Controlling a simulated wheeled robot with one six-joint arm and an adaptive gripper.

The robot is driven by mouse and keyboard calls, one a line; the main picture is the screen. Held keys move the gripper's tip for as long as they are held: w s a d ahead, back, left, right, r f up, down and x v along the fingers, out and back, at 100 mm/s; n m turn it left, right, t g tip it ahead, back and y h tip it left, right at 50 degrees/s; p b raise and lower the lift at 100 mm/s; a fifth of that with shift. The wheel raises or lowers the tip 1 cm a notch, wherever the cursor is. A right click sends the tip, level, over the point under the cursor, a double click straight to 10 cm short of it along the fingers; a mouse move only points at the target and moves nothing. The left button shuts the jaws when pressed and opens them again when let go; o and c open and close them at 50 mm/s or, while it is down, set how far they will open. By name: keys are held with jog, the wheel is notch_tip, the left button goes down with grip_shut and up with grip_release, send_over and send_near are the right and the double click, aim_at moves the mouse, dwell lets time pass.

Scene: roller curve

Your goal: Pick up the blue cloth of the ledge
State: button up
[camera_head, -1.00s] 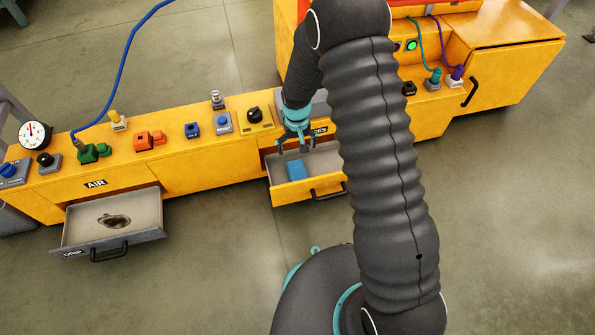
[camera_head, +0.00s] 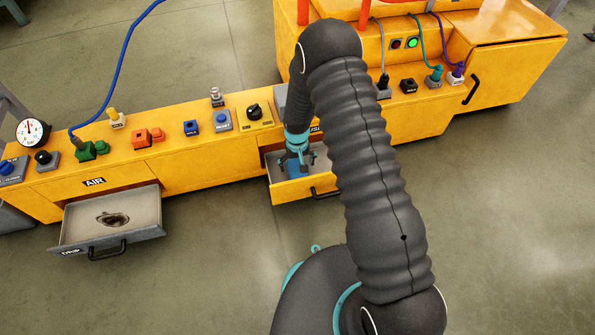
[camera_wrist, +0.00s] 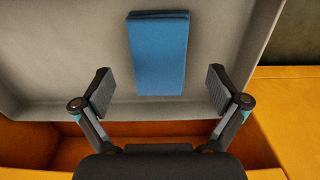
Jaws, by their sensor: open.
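The blue cloth (camera_wrist: 158,55) is a folded rectangle lying flat on the grey floor of an open drawer (camera_wrist: 60,60). In the head view a part of the cloth (camera_head: 294,170) shows under my gripper (camera_head: 299,160), inside the yellow-fronted drawer (camera_head: 290,192). In the wrist view my gripper (camera_wrist: 160,88) is open, with one finger on each side of the cloth's near end. The fingers stand apart from the cloth with a gap on both sides. Nothing is held. In the head view my gripper covers much of the cloth.
The yellow bench (camera_head: 200,160) carries several knobs and connectors, with a black knob (camera_head: 254,111) near the drawer. Another open drawer (camera_head: 140,215), holding a dark stain or object, is at the left. A blue hose (camera_head: 122,57) rises at the back left. Floor in front is clear.

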jog(key=shift+f, duration=1.3)
jog(key=c, duration=1.2)
jog(key=shift+r, duration=0.15)
notch_tip(320, 180, up, 28)
jog(key=shift+f+p, duration=0.1)
jog(key=shift+p, duration=1.15)
